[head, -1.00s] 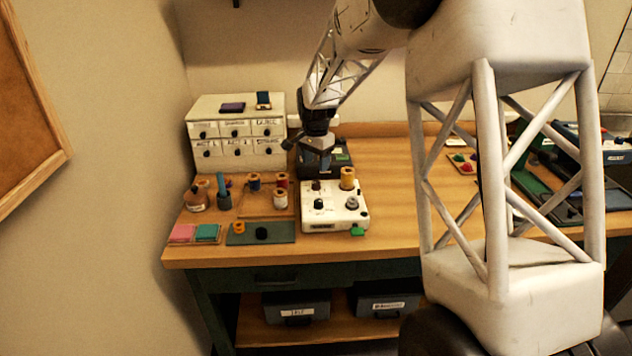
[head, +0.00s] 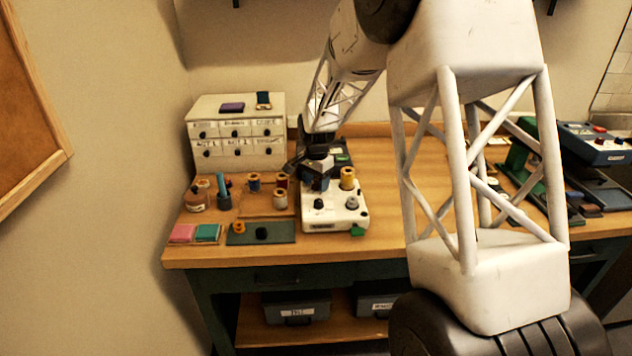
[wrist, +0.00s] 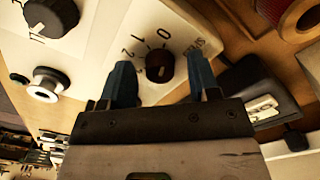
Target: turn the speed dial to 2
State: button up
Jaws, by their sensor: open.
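The white machine box (head: 335,222) stands on the table in the head view. My gripper (head: 317,188) is low over its back left part and hides the dial there. In the wrist view that dark round dial (wrist: 159,67) sits between the two open blue fingers of my gripper (wrist: 162,84). Printed 0, 1 and 2 curve around it, with lettering to the right that I cannot read fully. A small red mark shows on the dial; which number it points at is unclear. I cannot tell whether the fingers touch the dial.
A second dark dial (wrist: 52,14) with stroke marks and a metallic knob (wrist: 44,86) are on the same box.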

jog(key=c, duration=0.9)
jog(key=shift+n, duration=0.3)
jog(key=n, duration=0.8)
jog(key=shift+n, duration=0.4)
jog(key=n, duration=0.4)
jog(key=shift+n, duration=2.2)
